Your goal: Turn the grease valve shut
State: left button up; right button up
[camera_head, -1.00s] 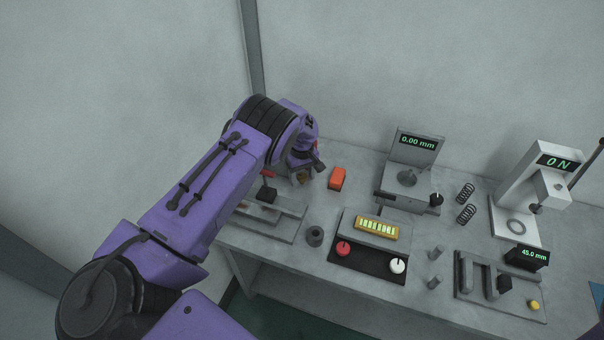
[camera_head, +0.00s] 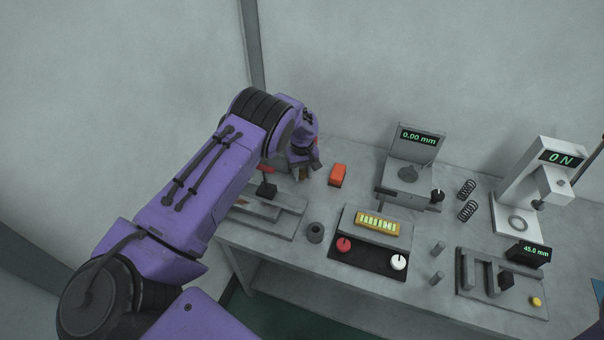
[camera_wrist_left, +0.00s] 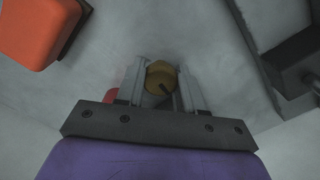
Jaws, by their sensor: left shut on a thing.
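The grease valve shows in the left wrist view as a round brass-coloured knob (camera_wrist_left: 160,78) with a dark mark or bar on its front. My left gripper (camera_wrist_left: 160,88) has one finger on each side of the knob and is shut on it. In the head view my left gripper (camera_head: 303,174) points down at the back left of the bench, and the knob is mostly hidden there by the gripper and wrist. A bit of red (camera_wrist_left: 110,95) shows beside the left finger in the wrist view. My right gripper is not in view.
An orange-red block (camera_head: 337,175) stands close to the right of my left gripper. A gauge stand (camera_head: 415,150), a panel with red and white knobs (camera_head: 367,258) and a press (camera_head: 520,220) lie further right.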

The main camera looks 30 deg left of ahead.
pick_arm(q)
jog(key=m+b, duration=0.1)
jog(key=m, duration=0.1)
jog(key=shift+f+m, duration=0.1)
jog(key=shift+m, duration=0.2)
jog(key=m+b, duration=0.1)
jog(key=m, duration=0.3)
jog(key=shift+m+b, duration=0.3)
jog(key=shift+b, duration=0.1)
jog(key=m+b, duration=0.1)
jog(key=m, duration=0.3)
jog(key=shift+m+b, duration=0.4)
jog(key=shift+m, duration=2.1)
jog(key=o, duration=1)
jog(key=shift+o, duration=0.2)
